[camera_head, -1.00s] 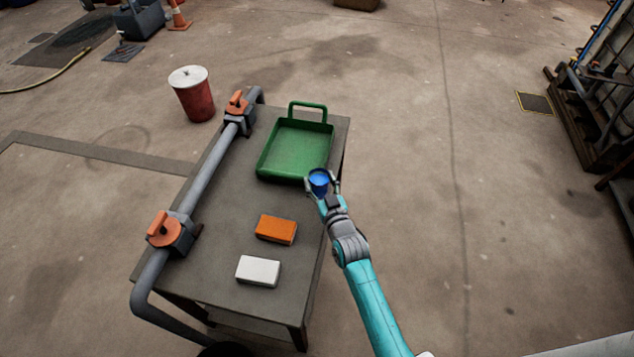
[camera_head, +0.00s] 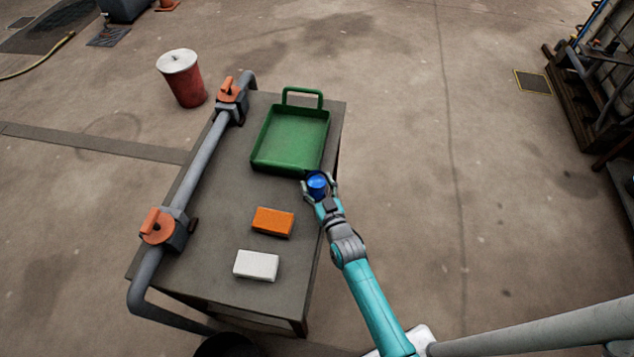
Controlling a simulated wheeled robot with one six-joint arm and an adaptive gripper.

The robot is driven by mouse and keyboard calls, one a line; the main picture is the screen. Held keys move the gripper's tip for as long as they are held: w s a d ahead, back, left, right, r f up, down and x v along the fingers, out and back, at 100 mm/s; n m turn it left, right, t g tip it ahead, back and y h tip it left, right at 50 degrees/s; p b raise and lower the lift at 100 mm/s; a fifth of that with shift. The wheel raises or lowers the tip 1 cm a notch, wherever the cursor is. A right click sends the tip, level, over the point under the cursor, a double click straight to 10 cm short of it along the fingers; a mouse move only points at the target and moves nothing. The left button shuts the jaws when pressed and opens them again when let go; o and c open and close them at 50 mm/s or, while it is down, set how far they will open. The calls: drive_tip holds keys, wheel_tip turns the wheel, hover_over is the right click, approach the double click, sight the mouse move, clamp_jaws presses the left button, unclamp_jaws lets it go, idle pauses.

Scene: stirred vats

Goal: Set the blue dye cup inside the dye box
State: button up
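The blue dye cup (camera_head: 317,184) is held between the fingers of my gripper (camera_head: 319,183), near the right edge of the table. The green dye box (camera_head: 260,160) is an open tray with a loop handle at its far end. It stands on the far part of the table and its floor looks empty. The cup shows just below the box's near right corner in the picture, outside its walls. My gripper's fingers lie on either side of the cup. The cup's height above the table is hard to tell.
An orange block (camera_head: 273,221) and a white block (camera_head: 256,265) lie on the grey table (camera_head: 215,215). A pipe (camera_head: 200,160) with two orange-handled valves runs along its left side. A red bin (camera_head: 184,80) stands on the floor beyond. A grey pipe (camera_head: 540,332) crosses the lower right.

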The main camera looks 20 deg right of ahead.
drive_tip(key=shift+o, duration=0.6)
drive_tip(key=shift+r, duration=0.15)
drive_tip(key=s+a, duration=0.1)
drive_tip(key=s, duration=1.1)
drive_tip(key=s+a+r+g, duration=0.1)
drive_tip(key=s+r, duration=0.1)
drive_tip(key=s, duration=0.7)
drive_tip(key=s+a+r, duration=0.1)
drive_tip(key=s, duration=0.9)
drive_tip(key=s+r+g+y, duration=0.1)
drive_tip(key=s+r+g, duration=0.1)
drive_tip(key=s+r, duration=1)
drive_tip(key=shift+s+a+n, duration=0.3)
drive_tip(key=shift+s+a, duration=0.15)
drive_tip(key=shift+s, duration=0.5)
